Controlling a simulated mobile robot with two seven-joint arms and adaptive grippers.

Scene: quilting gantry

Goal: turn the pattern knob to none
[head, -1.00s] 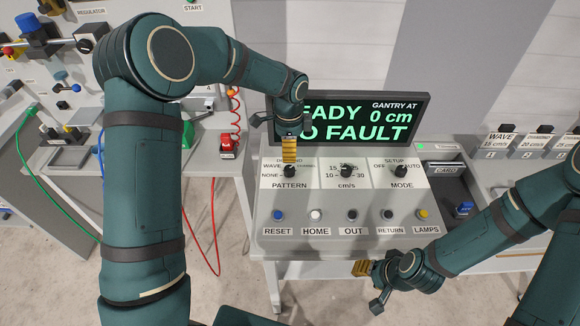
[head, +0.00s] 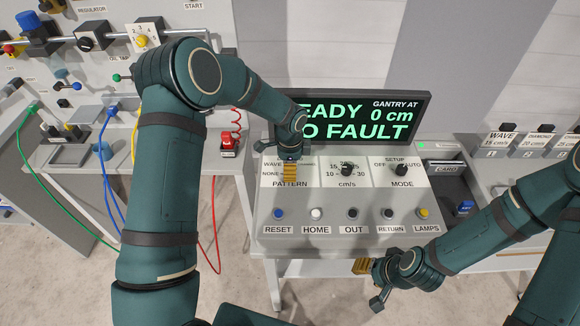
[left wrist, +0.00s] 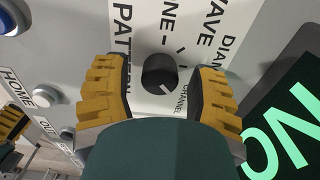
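The pattern knob (left wrist: 160,73) is a dark round knob on the console panel; in the left wrist view its white mark points toward the CHANNEL label (left wrist: 181,100). The NONE label (head: 270,173) is at the knob's left in the head view. My left gripper (head: 290,172) is open over the knob. In the left wrist view its yellow-padded fingers (left wrist: 163,68) stand on either side of the knob, with gaps visible. In the head view the gripper hides the knob. My right gripper (head: 365,272) looks open and empty, in front of the console's lower edge.
The cm/s knob (head: 346,169) and mode knob (head: 402,170) sit to the right. A row of buttons, including blue RESET (head: 278,214) and white HOME (head: 316,214), lies below. The display (head: 370,118) stands close behind my left gripper.

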